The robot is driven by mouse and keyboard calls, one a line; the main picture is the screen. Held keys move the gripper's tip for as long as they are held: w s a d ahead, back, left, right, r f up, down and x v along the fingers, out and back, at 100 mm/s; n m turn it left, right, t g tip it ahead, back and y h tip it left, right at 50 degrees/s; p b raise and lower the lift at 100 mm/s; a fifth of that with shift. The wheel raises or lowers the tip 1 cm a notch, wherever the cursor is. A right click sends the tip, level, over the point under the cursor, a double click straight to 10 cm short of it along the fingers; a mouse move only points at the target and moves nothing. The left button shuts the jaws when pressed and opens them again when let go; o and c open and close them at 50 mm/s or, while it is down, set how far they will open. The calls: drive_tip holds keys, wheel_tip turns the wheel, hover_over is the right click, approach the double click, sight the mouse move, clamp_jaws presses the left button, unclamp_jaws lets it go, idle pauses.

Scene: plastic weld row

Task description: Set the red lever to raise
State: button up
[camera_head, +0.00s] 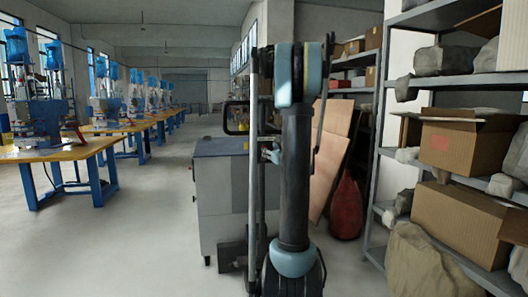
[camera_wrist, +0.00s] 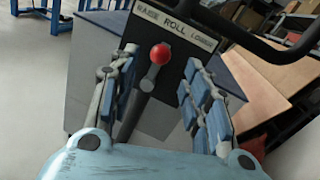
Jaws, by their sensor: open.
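The red lever shows in the wrist view as a round red knob (camera_wrist: 160,54) on a dark shaft that slants down to the left. Behind it is a dark panel with a label plate (camera_wrist: 175,29) reading RAISE at left, ROLL in the middle and LOWER at right. The knob appears below the plate, left of its middle; I cannot tell the lever's exact setting. My gripper (camera_wrist: 160,78) is open, with one blue-padded finger on each side of the lever. Contact with either finger is not clear. In the head view my arm hides the lever.
A grey cart-like cabinet (camera_head: 222,185) with a black handle (camera_head: 236,118) stands ahead. Shelves with cardboard boxes (camera_head: 450,140) and a red sack (camera_head: 346,207) are at right, beside leaning boards (camera_head: 330,150). Yellow-topped worktables (camera_head: 55,150) line the left; the floor between is clear.

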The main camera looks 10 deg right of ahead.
drive_tip(key=w, duration=0.2)
drive_tip(key=w+a, duration=0.1)
drive_tip(key=w, duration=0.4)
drive_tip(key=shift+w+a, duration=0.25)
drive_tip(key=shift+c, duration=0.5)
clamp_jaws()
